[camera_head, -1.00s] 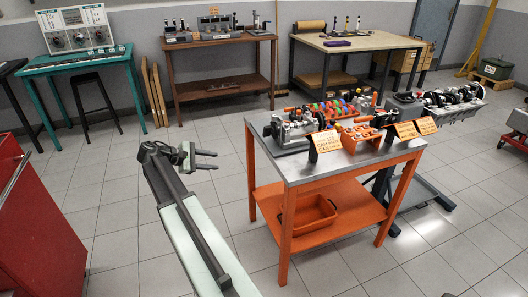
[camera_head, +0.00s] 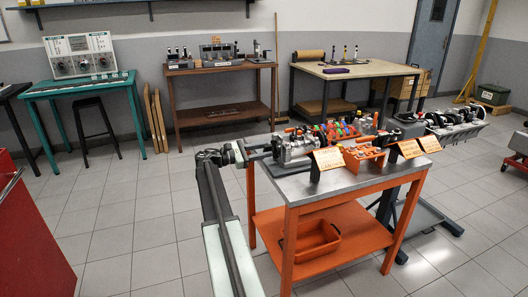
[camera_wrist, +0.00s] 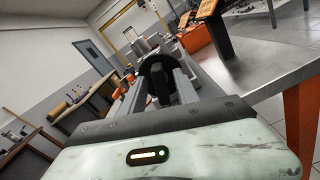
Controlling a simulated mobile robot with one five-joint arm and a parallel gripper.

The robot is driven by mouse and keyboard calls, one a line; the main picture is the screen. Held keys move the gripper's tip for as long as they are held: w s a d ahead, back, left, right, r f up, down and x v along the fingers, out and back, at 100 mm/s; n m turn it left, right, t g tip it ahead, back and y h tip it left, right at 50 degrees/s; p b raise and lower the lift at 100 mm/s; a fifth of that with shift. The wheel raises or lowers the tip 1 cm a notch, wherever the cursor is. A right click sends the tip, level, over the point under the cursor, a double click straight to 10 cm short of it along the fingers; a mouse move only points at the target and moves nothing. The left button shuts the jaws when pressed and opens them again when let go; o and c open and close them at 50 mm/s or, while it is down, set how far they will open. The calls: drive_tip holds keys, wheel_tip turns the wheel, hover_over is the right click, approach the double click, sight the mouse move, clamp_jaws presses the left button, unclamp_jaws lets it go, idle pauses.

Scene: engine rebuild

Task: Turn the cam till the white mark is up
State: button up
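The silver cam fixture (camera_head: 297,149) sits at the left end of the steel-topped orange table (camera_head: 345,184), behind an orange sign (camera_head: 328,158). I cannot make out a white mark in either view. My gripper (camera_head: 262,147) is at the table's left edge, level with the fixture and pointing right toward it. In the wrist view, my gripper (camera_wrist: 152,66) has its two grey fingers spread apart. A dark rounded piece shows between them; I cannot tell whether they touch it. Silver parts (camera_wrist: 140,46) lie ahead of the fingertips.
An orange tray block (camera_head: 364,160) and colored parts (camera_head: 340,129) share the tabletop. Another sign (camera_head: 407,148) stands to the right. An engine part with a crankshaft (camera_head: 458,121) is behind on the right. An orange bin (camera_head: 312,240) is on the lower shelf. Floor left of the table is clear.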

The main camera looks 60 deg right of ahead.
clamp_jaws()
drive_tip(key=shift+m, duration=0.4)
drive_tip(key=m, duration=0.3)
drive_tip(key=shift+s, duration=0.15)
drive_tip(key=m, duration=0.3)
drive_tip(key=shift+f+m, duration=0.1)
drive_tip(key=shift+m, duration=0.3)
drive_tip(key=m, duration=0.6)
drive_tip(key=shift+a+f+b, duration=0.1)
drive_tip(key=shift+f+b, duration=0.05)
drive_tip(key=shift+b, duration=0.15)
unclamp_jaws()
